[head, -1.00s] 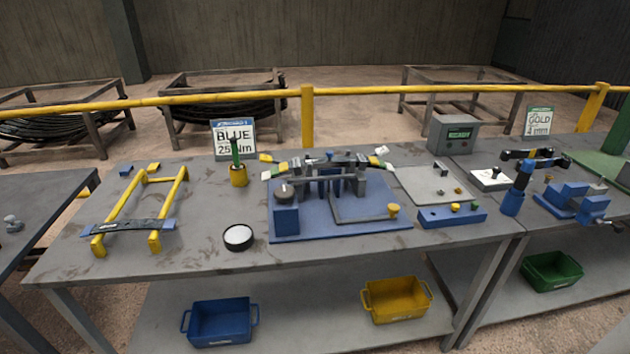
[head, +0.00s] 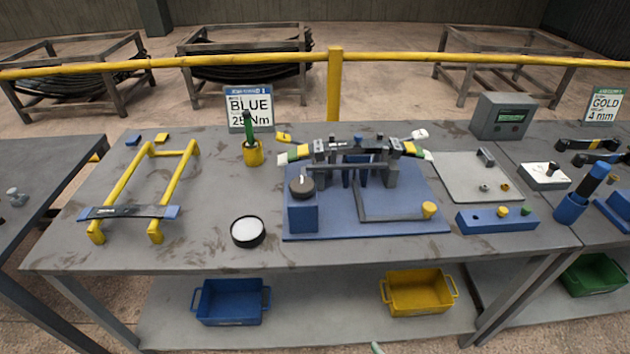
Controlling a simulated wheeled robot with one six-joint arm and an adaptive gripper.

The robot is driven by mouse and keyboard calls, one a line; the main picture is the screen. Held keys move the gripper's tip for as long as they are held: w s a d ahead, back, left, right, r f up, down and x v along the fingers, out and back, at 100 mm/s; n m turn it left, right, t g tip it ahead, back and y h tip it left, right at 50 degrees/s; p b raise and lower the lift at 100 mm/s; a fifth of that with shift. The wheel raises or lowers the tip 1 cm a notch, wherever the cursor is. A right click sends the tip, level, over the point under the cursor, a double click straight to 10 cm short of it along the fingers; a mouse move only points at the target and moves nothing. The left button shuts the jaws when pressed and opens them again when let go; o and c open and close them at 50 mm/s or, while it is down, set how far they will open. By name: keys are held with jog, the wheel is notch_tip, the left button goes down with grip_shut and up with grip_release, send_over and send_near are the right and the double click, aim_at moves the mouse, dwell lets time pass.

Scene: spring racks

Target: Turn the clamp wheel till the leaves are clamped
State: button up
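The clamp fixture stands on a blue base plate (head: 400,222) in the middle of the table. A dark round wheel (head: 302,188) with a light mark sits on top of a blue block (head: 302,214) at the plate's front left. Behind it, dark leaves (head: 350,147) with green, yellow and white ends lie across grey upright jaws (head: 392,172). I cannot tell whether the jaws press on the leaves. An L-shaped grey bar with a yellow knob (head: 428,209) lies at the plate's front right.
A yellow frame with a dark leaf (head: 128,212) stands at left. A round white-topped dish (head: 248,231) is left of the plate. A green-handled tool in a yellow cup (head: 252,150) stands behind. A grey tray (head: 460,178) and blue block (head: 495,220) are at right.

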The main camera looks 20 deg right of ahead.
jog(key=w+r+m+t+h, duration=0.15)
jog(key=w+r, duration=0.25)
jog(key=w, duration=1.1)
jog(key=m+h, duration=0.4)
jog(key=h, duration=0.1)
send_near(302, 188)
jog(key=f, duration=0.2)
jog(key=shift+n+t, duration=0.25)
jog(key=shift+n, duration=0.1)
jog(key=x, duration=1.1)
jog(key=shift+w+d+r, duration=0.1)
jog(key=shift+w+d, duration=0.05)
jog(key=shift+w, duration=0.1)
jog(key=c, duration=1.2)
